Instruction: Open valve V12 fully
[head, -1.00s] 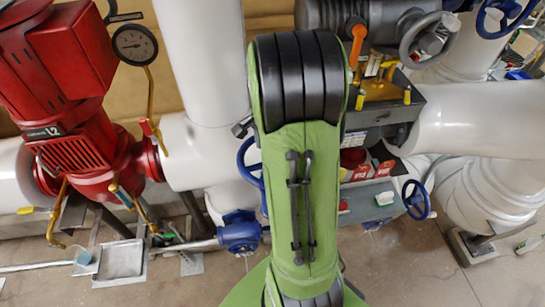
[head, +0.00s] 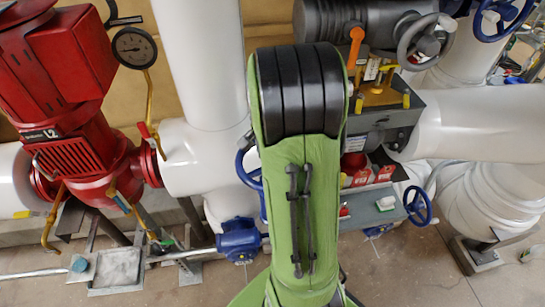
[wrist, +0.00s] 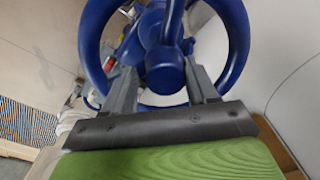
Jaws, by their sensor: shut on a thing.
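In the wrist view, a blue handwheel (wrist: 238,45) with a thick rim, spokes and a round hub fills the upper middle. My gripper (wrist: 160,76) has its two grey fingers on either side of the hub and a spoke, shut on the wheel. No V12 tag is readable, so I cannot tell from the picture which valve this is. In the head view my green and black arm hides my gripper and whatever it holds.
A red pump (head: 75,160) and a pressure gauge (head: 134,47) stand left. A blue wheel (head: 243,168) shows partly behind my arm. Another blue handwheel (head: 418,206) and a grey shelf cart (head: 385,205) are right.

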